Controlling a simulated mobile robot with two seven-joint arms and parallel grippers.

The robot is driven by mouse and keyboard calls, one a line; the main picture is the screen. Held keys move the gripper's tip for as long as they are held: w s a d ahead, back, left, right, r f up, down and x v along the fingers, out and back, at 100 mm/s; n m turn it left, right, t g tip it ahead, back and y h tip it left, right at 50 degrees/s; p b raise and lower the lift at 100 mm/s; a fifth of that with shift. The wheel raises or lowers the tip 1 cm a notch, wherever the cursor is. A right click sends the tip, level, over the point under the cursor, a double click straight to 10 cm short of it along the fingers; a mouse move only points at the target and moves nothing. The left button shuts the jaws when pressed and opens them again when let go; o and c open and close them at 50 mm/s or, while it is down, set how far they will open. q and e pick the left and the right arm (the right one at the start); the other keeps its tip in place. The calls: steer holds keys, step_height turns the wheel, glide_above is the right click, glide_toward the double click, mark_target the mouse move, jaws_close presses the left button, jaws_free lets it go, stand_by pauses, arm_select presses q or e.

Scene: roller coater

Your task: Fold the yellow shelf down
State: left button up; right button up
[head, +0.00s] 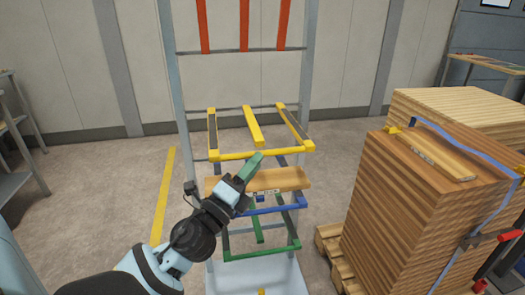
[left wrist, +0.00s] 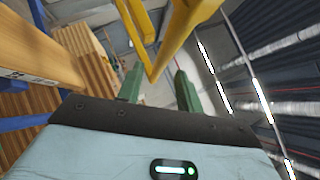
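The yellow shelf (head: 232,155) is an open frame with a front bar and several arms, sticking out from the upright rack at mid height. I see nothing held. My right gripper is out of view.
A wooden board (head: 285,179) lies on the blue shelf (head: 285,208) just under the gripper. A green shelf (head: 262,252) is below, and red shelves (head: 244,25) stand folded up above. A tall wood stack (head: 405,215) stands close on the right. Floor on the left is clear.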

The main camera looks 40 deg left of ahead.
arm_select(q)
steer(key=shift+p+x, duration=0.5)
steer(key=shift+x, duration=1.7)
jaws_close()
